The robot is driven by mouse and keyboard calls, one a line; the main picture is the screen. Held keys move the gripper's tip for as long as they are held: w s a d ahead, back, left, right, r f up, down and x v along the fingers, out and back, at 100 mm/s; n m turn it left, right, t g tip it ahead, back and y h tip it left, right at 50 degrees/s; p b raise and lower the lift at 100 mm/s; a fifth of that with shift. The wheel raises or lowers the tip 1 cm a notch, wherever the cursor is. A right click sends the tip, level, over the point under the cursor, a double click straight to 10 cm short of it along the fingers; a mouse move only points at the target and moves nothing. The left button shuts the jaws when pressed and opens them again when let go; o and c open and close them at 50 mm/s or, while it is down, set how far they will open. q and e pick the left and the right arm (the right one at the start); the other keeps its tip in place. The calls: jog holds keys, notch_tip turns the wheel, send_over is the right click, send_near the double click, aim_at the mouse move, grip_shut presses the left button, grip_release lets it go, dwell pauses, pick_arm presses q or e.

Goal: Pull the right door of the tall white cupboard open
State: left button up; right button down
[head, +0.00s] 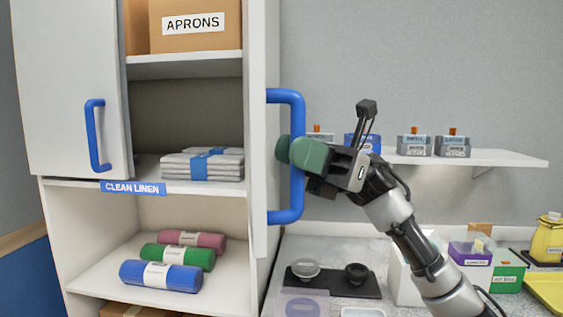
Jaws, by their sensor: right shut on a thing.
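The tall white cupboard (180,190) stands at the left with its inside in view. Its right door (258,150) stands swung open and is seen nearly edge-on, with a long blue handle (297,190) on its outer face. My right gripper (297,152) is shut on the upper-middle part of this handle, its green fingers around the bar. The left door (70,90) has its own blue handle (95,135) and hangs at the left of the opening. My left gripper is not in view.
Inside the cupboard are an aprons box (195,24), folded linen (203,165) and several rolls (160,277). To the right, a wall shelf (490,157) holds small boxes. The counter below holds a black tray (333,283), bins and a yellow bottle (547,240).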

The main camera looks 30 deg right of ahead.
jog(key=shift+d+r, duration=0.1)
jog(key=shift+d, duration=0.05)
jog(key=c, duration=1)
grip_release()
jog(key=shift+d+f, duration=0.1)
jog(key=shift+f, duration=0.1)
jog(key=b+v, duration=0.2)
jog(key=v, duration=0.8)
jog(key=shift+d+f+b, duration=0.1)
jog(key=shift+d+b, duration=0.15)
jog(key=shift+b, duration=0.15)
